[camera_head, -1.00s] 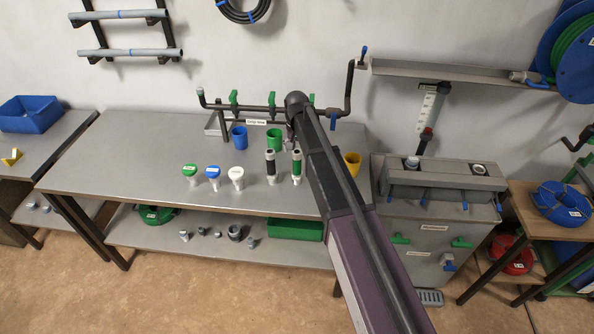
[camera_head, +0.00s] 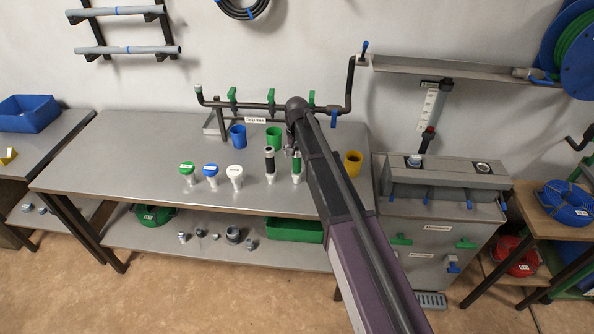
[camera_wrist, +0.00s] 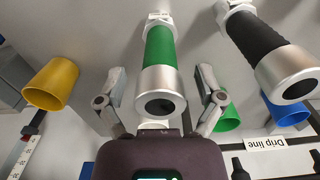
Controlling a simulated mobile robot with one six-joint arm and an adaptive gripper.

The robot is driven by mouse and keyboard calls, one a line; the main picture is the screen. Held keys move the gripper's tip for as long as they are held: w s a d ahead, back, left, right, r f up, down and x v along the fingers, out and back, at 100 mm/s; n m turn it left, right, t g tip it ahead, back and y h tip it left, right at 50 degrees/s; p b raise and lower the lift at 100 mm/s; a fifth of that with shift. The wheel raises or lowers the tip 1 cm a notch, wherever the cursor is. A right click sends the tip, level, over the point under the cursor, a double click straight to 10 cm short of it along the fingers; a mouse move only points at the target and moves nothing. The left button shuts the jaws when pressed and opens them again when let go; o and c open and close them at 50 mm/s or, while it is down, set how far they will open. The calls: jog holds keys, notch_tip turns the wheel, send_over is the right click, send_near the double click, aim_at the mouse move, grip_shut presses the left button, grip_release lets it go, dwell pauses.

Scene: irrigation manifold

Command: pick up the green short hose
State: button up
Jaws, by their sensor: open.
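The green short hose (camera_head: 296,162) stands upright on the steel table, with metal ends and a green sleeve. In the wrist view the green hose (camera_wrist: 160,55) lies between the two open fingers of my gripper (camera_wrist: 160,108), its round metal end facing the camera. Both fingers appear apart from it. A similar black short hose (camera_head: 270,163) stands just to its left; in the wrist view it is at the upper right (camera_wrist: 270,55). In the head view my arm hides most of the gripper.
Green (camera_head: 188,172), blue (camera_head: 211,173) and white (camera_head: 235,175) capped pieces stand left of the hoses. Blue (camera_head: 238,136), green (camera_head: 273,138) and yellow (camera_head: 352,163) cups stand behind and to the right. A pipe manifold (camera_head: 250,106) runs along the back. The table's left part is clear.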

jog(key=shift+f+b, duration=0.45)
jog(key=shift+f, duration=0.25)
jog(key=c, duration=1.1)
